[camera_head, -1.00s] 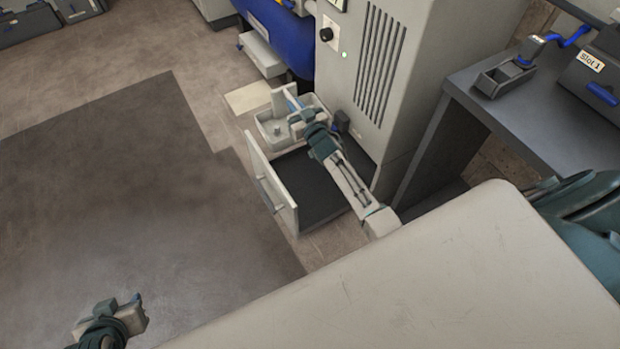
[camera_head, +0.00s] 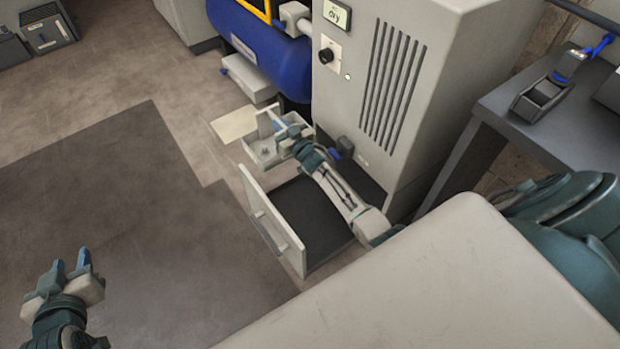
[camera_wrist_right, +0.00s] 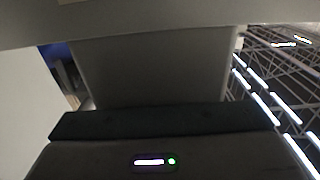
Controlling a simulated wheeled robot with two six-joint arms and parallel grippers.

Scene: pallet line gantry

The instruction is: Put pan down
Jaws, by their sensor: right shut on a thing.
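The pan (camera_head: 262,153), a pale grey open box with low walls, is at the far side of the pulled-out drawer (camera_head: 270,222) below the grey cabinet. My right gripper (camera_head: 281,127) is shut on its upper part. Whether the pan rests on the floor or hangs just above it, I cannot tell. In the right wrist view a pale panel (camera_wrist_right: 150,70) fills the middle above the gripper body; the fingertips are hidden there. My left gripper (camera_head: 72,266) is open and empty at the lower left, fingers pointing up in the picture.
The tall cabinet (camera_head: 385,85) stands close to the right of the pan and my right arm. A blue tank (camera_head: 262,55) is behind. A pale square (camera_head: 235,124) lies on the floor beside the pan. A dark bench (camera_head: 545,110) is at the right.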

